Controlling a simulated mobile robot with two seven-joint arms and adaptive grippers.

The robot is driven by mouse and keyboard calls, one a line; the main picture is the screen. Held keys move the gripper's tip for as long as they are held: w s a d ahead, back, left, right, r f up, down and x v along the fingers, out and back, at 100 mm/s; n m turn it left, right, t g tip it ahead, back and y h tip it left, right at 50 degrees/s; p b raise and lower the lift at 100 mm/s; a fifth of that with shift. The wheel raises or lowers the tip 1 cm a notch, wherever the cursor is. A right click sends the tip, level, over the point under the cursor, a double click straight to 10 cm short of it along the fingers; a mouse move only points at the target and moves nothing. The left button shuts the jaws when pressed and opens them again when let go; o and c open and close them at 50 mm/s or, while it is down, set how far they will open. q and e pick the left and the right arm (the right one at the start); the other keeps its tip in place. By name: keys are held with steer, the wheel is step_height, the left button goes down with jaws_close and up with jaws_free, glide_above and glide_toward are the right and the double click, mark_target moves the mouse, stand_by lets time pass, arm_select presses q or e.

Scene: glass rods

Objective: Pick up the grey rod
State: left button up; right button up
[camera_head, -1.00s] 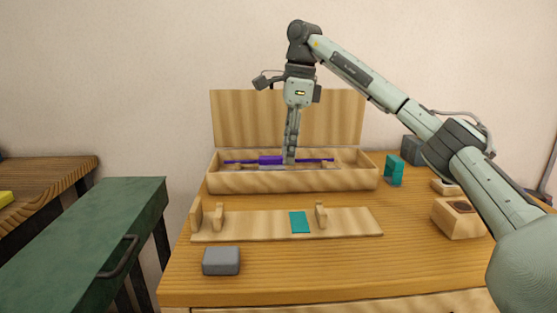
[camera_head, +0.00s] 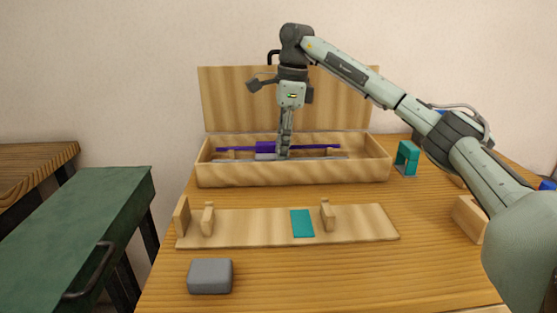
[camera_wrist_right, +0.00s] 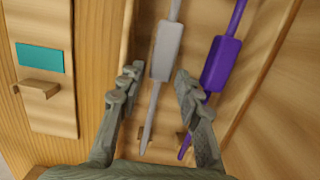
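The grey rod (camera_wrist_right: 167,50) has a thicker block at its middle and lies in the open wooden case. In the head view only low parts of it (camera_head: 265,157) show behind the case's front wall. My right gripper (camera_head: 284,155) reaches straight down into the case. In the right wrist view my right gripper (camera_wrist_right: 158,76) is open, with one finger on each side of the grey rod near its block; I see no clear contact. The purple rod (camera_wrist_right: 221,63) lies beside it, close to the right-hand finger. My left gripper is in neither view.
The wooden case (camera_head: 290,175) has a raised lid (camera_head: 230,98) behind. In front lies a board (camera_head: 260,228) with upright supports and a teal patch (camera_head: 302,223). A grey block (camera_head: 210,276) is at the front, a teal arch (camera_head: 408,154) at right.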

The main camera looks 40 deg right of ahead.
steer(key=shift+f, duration=0.75)
jaws_close()
steer(key=shift+w, duration=0.1)
steer(key=shift+r, duration=0.15)
